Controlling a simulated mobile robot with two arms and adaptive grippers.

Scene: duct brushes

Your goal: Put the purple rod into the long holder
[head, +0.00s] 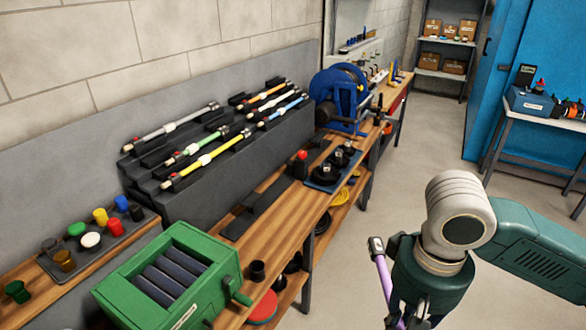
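The purple rod (384,278) has a grey end piece and hangs above the floor at lower right, beside my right wrist. My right gripper (396,318) is at the bottom edge, mostly hidden by my own wrist; the rod runs down to it with no other support showing, so it appears shut on the rod. A long, low dark holder (266,198) lies empty on the wooden bench, left of and beyond the rod. A dark stepped rack (222,178) behind it carries several coloured rods; I cannot tell for certain which one is the long holder. My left gripper is out of view.
On the bench (284,240) stand a green box with rollers (178,268), a blue tray with black parts (335,166) and a blue reel machine (342,98). A tray of coloured caps (95,235) is at left. Open floor (400,150) lies right of the bench.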

